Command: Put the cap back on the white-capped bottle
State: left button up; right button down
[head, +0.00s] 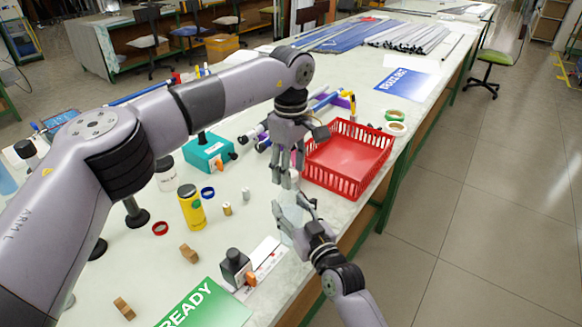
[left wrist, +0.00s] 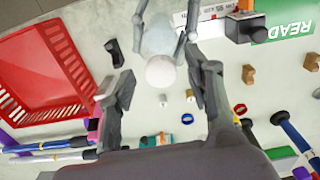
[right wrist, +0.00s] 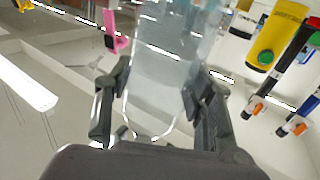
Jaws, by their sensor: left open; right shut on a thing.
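The clear bottle (head: 290,217) is held over the table's right side by my right gripper (head: 296,213), which is shut on it. It also fills the middle of the right wrist view (right wrist: 160,80) between the two fingers. The white cap (left wrist: 160,72) shows in the left wrist view at the near end of the bottle (left wrist: 158,38); I cannot tell whether it is seated on it. My left gripper (head: 285,178) is open, pointing down just above the bottle, with its fingers (left wrist: 160,95) on either side of the cap, apart from it.
A red basket (head: 383,165) stands to the right of my left gripper. A yellow bottle (head: 192,210), a teal box (head: 207,152) and small wooden blocks (head: 189,253) lie to the left. The table edge is close on the right.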

pick_arm(q)
notch_tip(320, 180, up, 12)
dwell(0.7)
pick_arm(e)
jog(key=c, duration=0.6)
grip_release()
jog(key=shift+c, duration=0.2)
jog(key=v, duration=1.2)
